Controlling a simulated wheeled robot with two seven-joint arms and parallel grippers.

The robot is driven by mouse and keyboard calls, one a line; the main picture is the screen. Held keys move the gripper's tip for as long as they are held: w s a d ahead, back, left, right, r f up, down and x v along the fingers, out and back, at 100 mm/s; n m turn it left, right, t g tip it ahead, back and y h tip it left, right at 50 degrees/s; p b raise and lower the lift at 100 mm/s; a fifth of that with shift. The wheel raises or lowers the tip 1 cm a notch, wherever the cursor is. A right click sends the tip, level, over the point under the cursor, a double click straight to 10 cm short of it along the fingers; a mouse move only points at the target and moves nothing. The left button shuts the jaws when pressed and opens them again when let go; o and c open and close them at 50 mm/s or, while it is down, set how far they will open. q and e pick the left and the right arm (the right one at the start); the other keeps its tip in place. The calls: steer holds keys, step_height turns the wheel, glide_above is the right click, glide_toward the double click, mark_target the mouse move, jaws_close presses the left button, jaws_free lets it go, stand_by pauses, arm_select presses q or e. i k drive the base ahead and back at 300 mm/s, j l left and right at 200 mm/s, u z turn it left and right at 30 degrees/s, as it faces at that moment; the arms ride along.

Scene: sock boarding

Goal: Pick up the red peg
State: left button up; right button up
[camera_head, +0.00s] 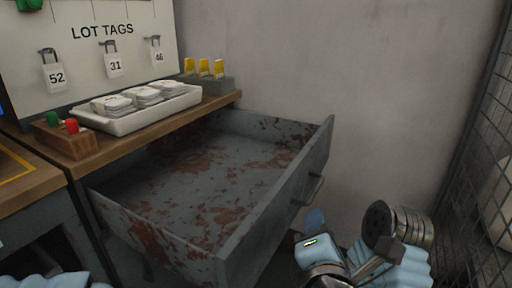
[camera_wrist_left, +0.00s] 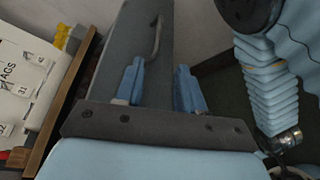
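The red peg (camera_head: 72,126) stands upright in a wooden block (camera_head: 68,142) at the left end of the wooden shelf in the head view. A green peg (camera_head: 52,118) stands beside it. My left gripper (camera_head: 315,219) is low at the right of the open drawer, well away from the red peg. In the left wrist view its two blue fingers (camera_wrist_left: 160,78) are apart with nothing between them. A bit of red shows at the left edge there, too small to identify. My right gripper cannot be made out.
The rusty drawer (camera_head: 215,170) is pulled out, empty, with a handle (camera_head: 314,188) on its front. A white tray (camera_head: 140,121) of folded cloths and a grey block with yellow pieces (camera_head: 210,85) sit behind. The lot tags board (camera_head: 100,50) rises at the back. Wire mesh (camera_head: 478,150) stands at right.

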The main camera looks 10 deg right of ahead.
mark_target(71, 124)
steer(key=k+j, duration=0.2)
steer(key=k, duration=0.25)
steer(key=k+j, duration=0.25)
steer(key=k, duration=0.25)
